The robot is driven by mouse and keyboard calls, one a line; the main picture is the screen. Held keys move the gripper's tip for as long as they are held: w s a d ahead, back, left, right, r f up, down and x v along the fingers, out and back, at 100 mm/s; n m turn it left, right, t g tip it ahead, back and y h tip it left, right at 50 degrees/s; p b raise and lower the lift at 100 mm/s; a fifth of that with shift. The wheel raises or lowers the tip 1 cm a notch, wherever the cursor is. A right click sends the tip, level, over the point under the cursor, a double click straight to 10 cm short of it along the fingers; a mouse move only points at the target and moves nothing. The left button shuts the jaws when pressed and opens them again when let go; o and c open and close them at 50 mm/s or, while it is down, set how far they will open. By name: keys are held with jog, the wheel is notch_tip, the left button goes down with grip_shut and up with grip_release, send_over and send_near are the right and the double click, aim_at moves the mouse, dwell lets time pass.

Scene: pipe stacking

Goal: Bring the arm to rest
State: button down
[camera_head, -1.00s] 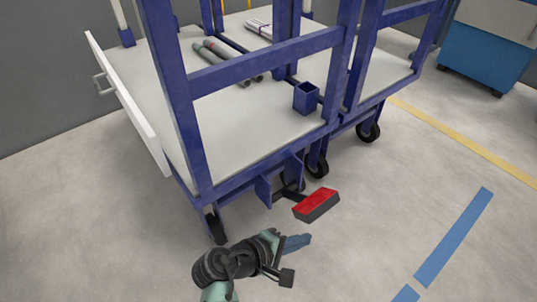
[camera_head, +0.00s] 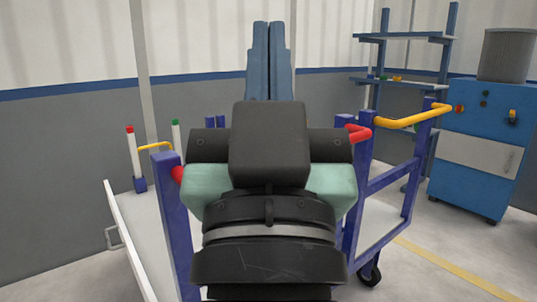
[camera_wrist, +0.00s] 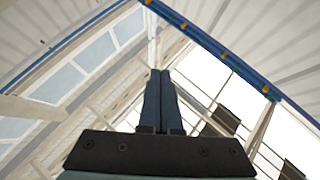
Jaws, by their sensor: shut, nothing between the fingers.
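My gripper (camera_head: 269,62) is large and central in the head view. Its two blue fingers lie together, pointing up, with nothing between them. In the wrist view the shut fingers (camera_wrist: 160,102) point toward the ceiling and roof beams. The dark wrist and pale green housing of my arm cover much of the cart behind it. No pipes show now.
The blue cart frame (camera_head: 381,191) stands behind my arm, with red and yellow handles. Its white side panel (camera_head: 130,240) is at left. A blue cabinet (camera_head: 482,150) and a blue shelf rack (camera_head: 400,82) stand at right. Open floor lies at the lower right.

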notch_tip(320, 180, up, 42)
jog(key=s+t+p, duration=0.1)
jog(key=s+p, duration=0.1)
jog(key=p, duration=3.5)
jog(key=shift+s+p, duration=0.35)
jog(key=shift+p, duration=0.05)
